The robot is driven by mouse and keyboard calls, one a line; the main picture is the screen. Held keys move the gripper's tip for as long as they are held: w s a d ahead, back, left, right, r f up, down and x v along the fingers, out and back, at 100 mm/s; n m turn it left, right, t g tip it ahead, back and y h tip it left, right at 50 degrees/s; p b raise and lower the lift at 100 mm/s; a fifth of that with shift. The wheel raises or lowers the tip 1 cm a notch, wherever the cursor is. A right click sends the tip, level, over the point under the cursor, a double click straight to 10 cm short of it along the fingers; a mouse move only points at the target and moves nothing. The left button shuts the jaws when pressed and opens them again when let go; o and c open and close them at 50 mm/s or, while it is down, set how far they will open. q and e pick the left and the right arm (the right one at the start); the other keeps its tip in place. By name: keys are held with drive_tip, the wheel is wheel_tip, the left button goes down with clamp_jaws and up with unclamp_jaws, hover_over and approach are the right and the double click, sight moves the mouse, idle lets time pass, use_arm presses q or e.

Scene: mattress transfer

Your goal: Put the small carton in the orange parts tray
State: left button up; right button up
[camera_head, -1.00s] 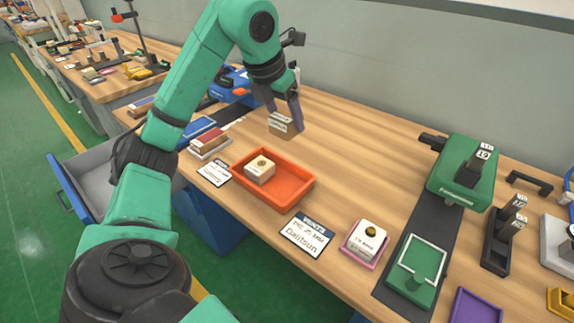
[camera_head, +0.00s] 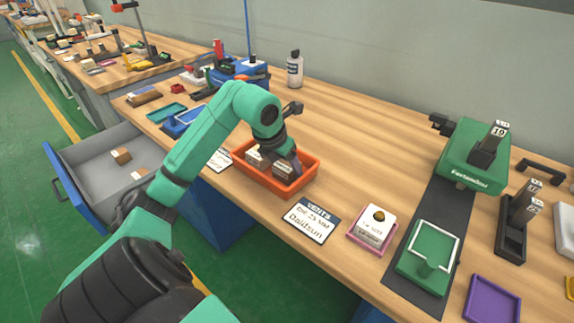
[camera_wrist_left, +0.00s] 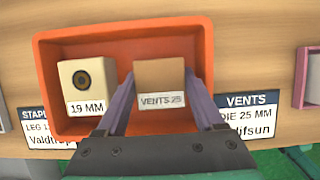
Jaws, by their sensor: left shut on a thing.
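The small carton (camera_wrist_left: 160,85) is brown with a white label reading VENTS 25. My left gripper (camera_wrist_left: 158,100) is shut on it, with one finger on each side. The orange parts tray (camera_head: 304,186) lies on the bench, and the carton is inside its outline at the right. The carton also shows at the gripper's fingertips in the head view (camera_head: 283,171). I cannot tell whether it touches the tray floor. A cream block (camera_wrist_left: 87,86) labelled 19 MM, with a dark round top, sits in the tray's left part, apart from the carton. My right gripper is not in view.
A VENTS label card (camera_head: 311,220) lies right of the tray. Beyond it are a pink tray (camera_head: 355,243) with a white block, and a green fixture (camera_head: 428,258). An open grey drawer (camera_head: 85,165) juts out at left. Bench behind the tray is clear.

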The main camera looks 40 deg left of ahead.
use_arm(q)
drive_tip(key=shift+f, duration=0.15)
drive_tip(key=o, duration=1.2)
drive_tip(key=shift+r, duration=0.4)
drive_tip(key=v, duration=1.1)
drive_tip(key=shift+s+r, duration=0.2)
drive_tip(key=shift+r, duration=0.1)
drive_tip(key=shift+d, duration=0.1)
